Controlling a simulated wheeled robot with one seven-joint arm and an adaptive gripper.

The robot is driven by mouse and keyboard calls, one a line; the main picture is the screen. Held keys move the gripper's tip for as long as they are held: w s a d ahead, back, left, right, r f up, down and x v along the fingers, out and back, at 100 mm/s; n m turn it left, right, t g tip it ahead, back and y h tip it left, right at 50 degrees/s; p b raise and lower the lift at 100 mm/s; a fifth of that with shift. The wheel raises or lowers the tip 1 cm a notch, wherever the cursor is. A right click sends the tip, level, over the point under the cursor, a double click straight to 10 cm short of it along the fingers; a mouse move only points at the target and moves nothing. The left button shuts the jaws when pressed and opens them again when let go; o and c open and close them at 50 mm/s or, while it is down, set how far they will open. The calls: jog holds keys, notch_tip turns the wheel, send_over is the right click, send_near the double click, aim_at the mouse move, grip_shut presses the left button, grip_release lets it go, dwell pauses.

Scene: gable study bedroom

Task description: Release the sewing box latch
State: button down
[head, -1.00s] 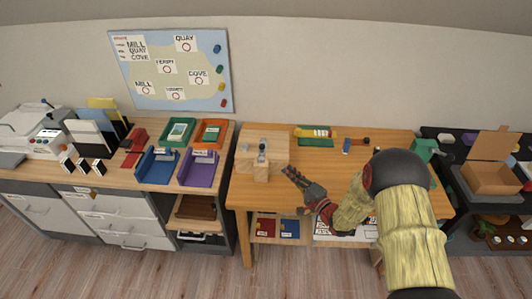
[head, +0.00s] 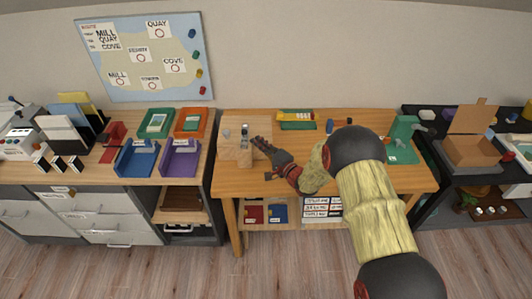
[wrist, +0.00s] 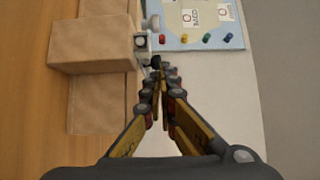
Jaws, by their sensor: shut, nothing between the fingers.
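The sewing box is a pale wooden box (head: 230,148) on the left part of the wooden table; it also fills the upper left of the wrist view (wrist: 95,42). A small grey metal latch (head: 245,131) is on the box and shows at its edge in the wrist view (wrist: 142,42), with a dark knob-like end near my fingertips. My gripper (head: 258,143) is just right of the box, its fingers pointing toward the latch. In the wrist view the fingers (wrist: 161,68) are closed together and empty. I cannot tell whether they touch the latch.
A green tray with a yellow item (head: 297,118) lies at the back of the table. A green device (head: 403,140) stands at the right end. Blue and purple trays (head: 180,160) are on the desk to the left. The table front is mostly clear.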

aim_at(252, 136)
jog(key=shift+b+x, duration=0.7)
jog(key=shift+x, duration=1.55)
jog(key=shift+w+d, duration=0.1)
jog(key=shift+w, duration=1.95)
jog(key=shift+s, duration=0.1)
